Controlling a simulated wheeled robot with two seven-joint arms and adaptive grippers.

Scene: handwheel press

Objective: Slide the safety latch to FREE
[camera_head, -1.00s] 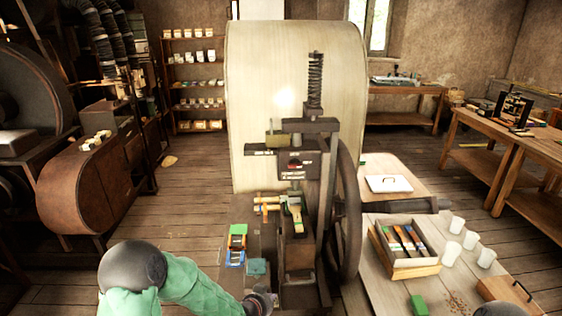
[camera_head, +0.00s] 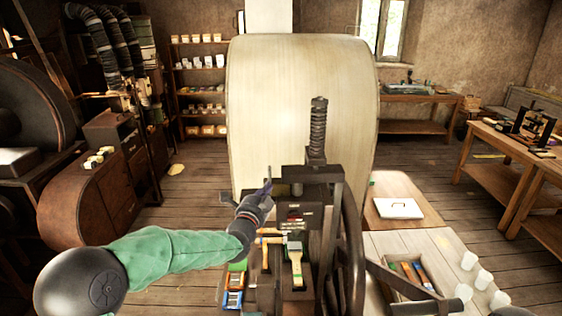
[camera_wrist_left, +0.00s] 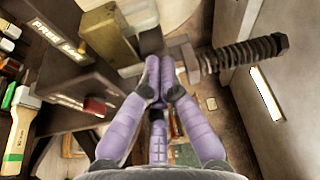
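The dark handwheel press (camera_head: 318,188) stands in the middle of the head view, with white label strips on its front. In the left wrist view a small red block (camera_wrist_left: 95,106) sits on a dark labelled plate (camera_wrist_left: 62,92) to the left of my fingers; it may be the latch, but I cannot read the words that would confirm it. My left gripper (camera_head: 266,190) is beside the press's upper left side. In the wrist view its purple fingers (camera_wrist_left: 158,65) are together at the tips, with nothing visible between them, apart from the red block. My right gripper is out of view.
A coil spring on a post (camera_head: 318,130) rises from the press, and the handwheel (camera_head: 350,255) stands at its right. A green-and-white brush-like tool (camera_head: 295,262) is at the press front. White cups (camera_head: 480,280) and an open box (camera_head: 400,268) are on the right table.

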